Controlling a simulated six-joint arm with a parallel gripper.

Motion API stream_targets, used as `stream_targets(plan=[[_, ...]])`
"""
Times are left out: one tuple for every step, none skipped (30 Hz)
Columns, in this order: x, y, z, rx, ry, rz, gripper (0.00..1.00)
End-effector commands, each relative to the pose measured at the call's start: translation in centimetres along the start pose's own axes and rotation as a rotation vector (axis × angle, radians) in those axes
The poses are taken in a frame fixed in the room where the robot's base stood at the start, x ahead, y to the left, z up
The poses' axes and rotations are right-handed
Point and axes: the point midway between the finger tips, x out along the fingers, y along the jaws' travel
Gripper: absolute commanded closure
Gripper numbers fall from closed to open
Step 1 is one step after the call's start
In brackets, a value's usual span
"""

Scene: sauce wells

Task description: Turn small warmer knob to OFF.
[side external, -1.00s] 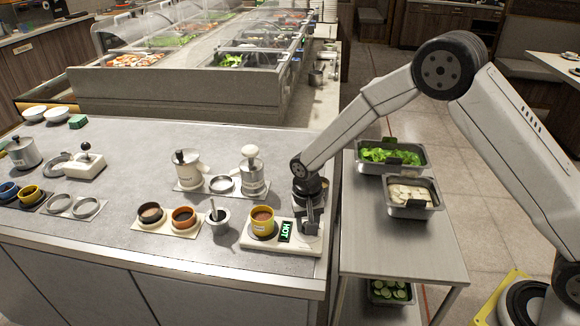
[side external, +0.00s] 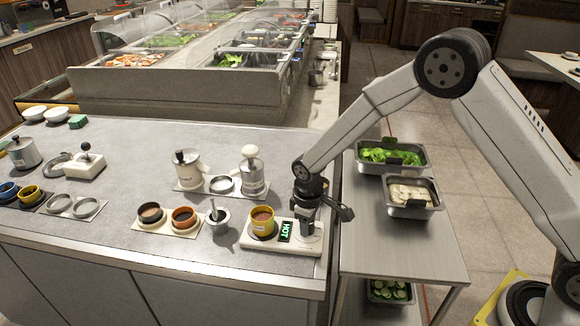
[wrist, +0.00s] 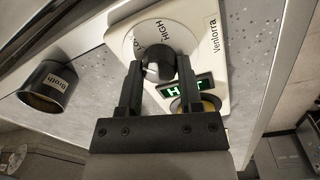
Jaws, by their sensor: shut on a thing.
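The small warmer is a white plate (side external: 283,247) near the counter's right front corner, with a lit green HOT sign (side external: 285,231). A yellow-rimmed cup (side external: 262,219) with reddish-brown contents stands on its left part. My gripper (side external: 308,229) points down at the plate's right part and hides the knob in the side view. In the wrist view, the dark round knob (wrist: 158,63) sits between my gripper's fingers (wrist: 156,80), which are shut on it. The sign (wrist: 185,88) is partly hidden there.
A mortar with a pestle (side external: 217,220) and two sauce cups (side external: 168,216) stand left of the warmer. White dispensers (side external: 252,173) stand behind. A steel cart (side external: 400,244) with food pans is on the right. A dark pot labelled Broth (wrist: 45,88) shows in the wrist view.

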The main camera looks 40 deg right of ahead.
Motion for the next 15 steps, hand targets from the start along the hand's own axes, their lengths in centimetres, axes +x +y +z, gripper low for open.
stream_targets(plan=[[0.06,-0.04,0.08,-0.045,0.000,-0.001,1.00],[0.06,-0.04,0.08,-0.073,0.002,-0.001,1.00],[0.06,-0.04,0.09,-0.111,0.003,-0.001,1.00],[0.07,-0.05,0.09,-0.140,0.005,-0.001,1.00],[0.06,-0.04,0.10,-0.168,0.006,-0.001,1.00],[0.06,-0.04,0.11,-0.206,0.008,-0.001,1.00],[0.06,-0.05,0.11,-0.235,0.009,-0.001,1.00],[0.06,-0.05,0.12,-0.263,0.010,-0.001,1.00],[0.06,-0.04,0.12,-0.301,0.011,-0.001,1.00],[0.06,-0.04,0.13,-0.330,0.013,-0.001,1.00],[0.06,-0.04,0.13,-0.358,0.014,-0.001,1.00],[0.06,-0.04,0.13,-0.396,0.016,-0.001,1.00],[0.06,-0.04,0.13,-0.425,0.017,-0.001,1.00],[0.05,-0.04,0.14,-0.453,0.019,-0.001,1.00],[0.05,-0.04,0.14,-0.490,0.021,-0.001,1.00]])
